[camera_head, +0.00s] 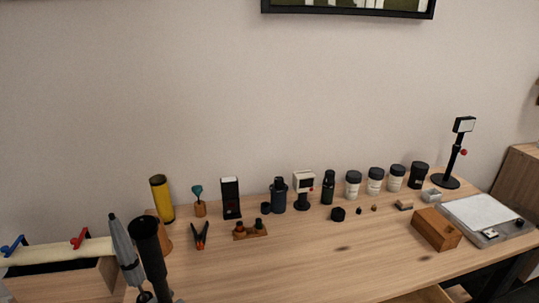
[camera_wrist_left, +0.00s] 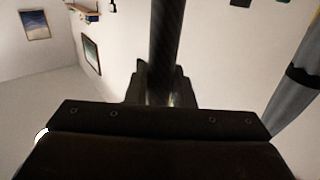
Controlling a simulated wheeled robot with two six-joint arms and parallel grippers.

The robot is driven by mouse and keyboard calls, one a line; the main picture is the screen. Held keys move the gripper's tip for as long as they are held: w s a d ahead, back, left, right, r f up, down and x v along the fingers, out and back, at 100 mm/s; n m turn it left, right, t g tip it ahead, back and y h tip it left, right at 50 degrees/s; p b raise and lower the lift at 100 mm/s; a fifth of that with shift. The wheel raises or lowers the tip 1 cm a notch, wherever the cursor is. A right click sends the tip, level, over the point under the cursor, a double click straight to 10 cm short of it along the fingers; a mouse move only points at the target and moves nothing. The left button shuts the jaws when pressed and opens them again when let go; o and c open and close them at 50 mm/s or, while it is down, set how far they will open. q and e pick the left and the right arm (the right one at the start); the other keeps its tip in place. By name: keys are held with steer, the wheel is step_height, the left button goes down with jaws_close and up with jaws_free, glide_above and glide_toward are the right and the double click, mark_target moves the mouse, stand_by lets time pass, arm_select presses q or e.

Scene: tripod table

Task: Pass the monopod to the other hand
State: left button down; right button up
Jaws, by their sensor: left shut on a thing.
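The monopod is a long black pole (camera_head: 151,252) at the lower left of the head view, nearly upright and leaning slightly, with a thicker top end. Its dark woven-looking shaft (camera_wrist_left: 166,45) runs up the middle of the left wrist view. My left gripper (camera_wrist_left: 160,98) is shut around this shaft. In the head view its jaws are barely visible at the bottom edge, around the pole's lower part. The pole's lower end is out of view. My right gripper is not in view.
A grey tapered object (camera_head: 122,245) stands close left of the pole. The wooden table (camera_head: 290,270) has clear room in front. Along its back stand a yellow cylinder (camera_head: 162,198), several dark-lidded cups (camera_head: 375,182) and a small stand (camera_head: 452,160). A wooden block (camera_head: 436,229) lies right.

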arm_select(q)
steer(key=shift+a+r+n+t+y, duration=0.2)
steer(key=shift+n+t+y, duration=0.25)
steer(key=shift+y, duration=0.15)
steer(key=shift+a+r+n+t+y, duration=0.15)
steer(key=shift+n+t+y, duration=0.25)
steer(key=shift+y, duration=0.2)
